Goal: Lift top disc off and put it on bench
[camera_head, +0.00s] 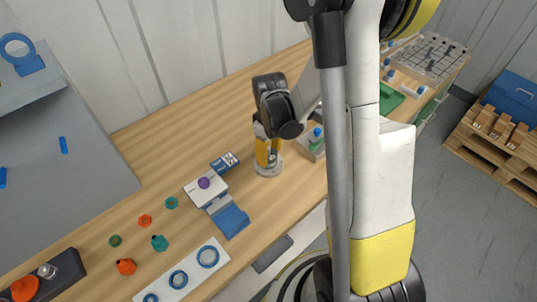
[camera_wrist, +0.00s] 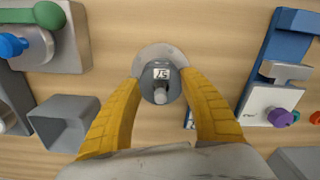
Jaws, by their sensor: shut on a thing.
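My gripper (camera_head: 268,152) points down at the bench (camera_head: 235,105). In the wrist view its two yellow fingers (camera_wrist: 160,84) are shut on a grey round piece with a small white label (camera_wrist: 161,73) and a knob on it. A wider pale grey disc (camera_wrist: 158,53) shows beneath and around this piece. In the head view the rim of the pale disc (camera_head: 268,171) shows below my fingers, at or close to the bench top. I cannot tell whether the held piece and the pale disc are joined.
A blue and white device with a purple knob (camera_head: 204,183) stands left of my gripper. Grey open bins (camera_wrist: 66,123) and a green-handled fixture (camera_wrist: 48,15) are close on the other side. Orange and teal caps (camera_head: 159,242) and a white panel with blue rings (camera_head: 190,262) lie farther left. Bare wood lies behind my gripper.

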